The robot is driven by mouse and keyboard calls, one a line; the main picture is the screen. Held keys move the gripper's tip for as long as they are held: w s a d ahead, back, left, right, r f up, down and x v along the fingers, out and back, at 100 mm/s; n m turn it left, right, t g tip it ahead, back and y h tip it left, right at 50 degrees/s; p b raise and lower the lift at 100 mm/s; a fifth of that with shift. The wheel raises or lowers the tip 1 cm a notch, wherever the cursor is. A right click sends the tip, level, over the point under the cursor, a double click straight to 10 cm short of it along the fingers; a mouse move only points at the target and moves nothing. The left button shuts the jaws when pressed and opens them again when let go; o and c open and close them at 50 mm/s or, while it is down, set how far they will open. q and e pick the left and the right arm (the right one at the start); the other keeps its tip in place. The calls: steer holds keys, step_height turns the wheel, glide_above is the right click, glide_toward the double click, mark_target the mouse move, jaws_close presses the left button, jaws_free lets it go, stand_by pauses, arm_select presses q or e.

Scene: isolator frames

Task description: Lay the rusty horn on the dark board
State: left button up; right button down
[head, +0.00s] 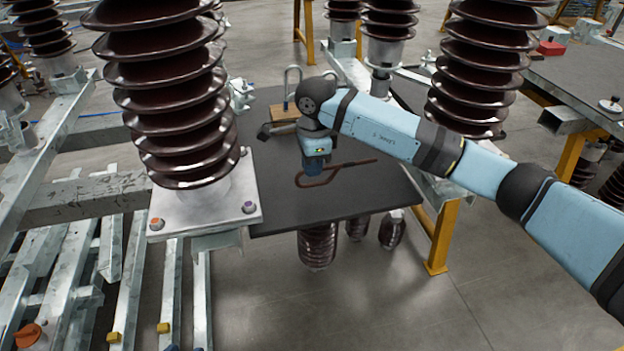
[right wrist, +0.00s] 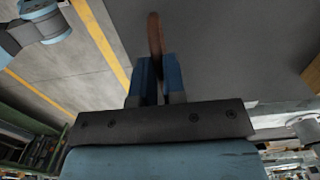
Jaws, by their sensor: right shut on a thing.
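The rusty horn (head: 352,164) is a thin brown rod with a bent, hook-like end, seen over the dark board (head: 370,195). My right gripper (head: 316,168) points down at the board and is shut on the horn near its bent part. In the right wrist view the horn (right wrist: 155,38) stands out between the two blue fingers (right wrist: 155,78), with the grey board (right wrist: 235,45) behind it. I cannot tell whether the horn touches the board or hangs just above it. My left gripper is not in view.
A large ribbed brown insulator (head: 178,100) on a pale metal base stands left of the board. A wooden block (head: 284,112) and a dark tool (head: 272,130) lie at the board's back left. Another insulator (head: 478,70) rises at the back right. The board's front is clear.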

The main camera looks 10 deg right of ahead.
mark_target(312, 187)
arm_select(q)
steer(key=shift+b, duration=0.3)
arm_select(e)
steer(key=shift+f, duration=2)
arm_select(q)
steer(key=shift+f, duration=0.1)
arm_select(e)
steer(key=shift+f, duration=0.15)
steer(key=c, duration=1.2)
jaws_free()
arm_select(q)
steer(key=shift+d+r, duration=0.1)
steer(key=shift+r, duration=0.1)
arm_select(e)
steer(key=r+p, duration=0.1)
steer(key=r, duration=0.4)
steer(key=r+p, duration=0.1)
steer(key=r, duration=0.5)
steer(key=shift+d, duration=0.2)
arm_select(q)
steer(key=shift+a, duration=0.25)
arm_select(e)
steer(key=shift+r, duration=0.65)
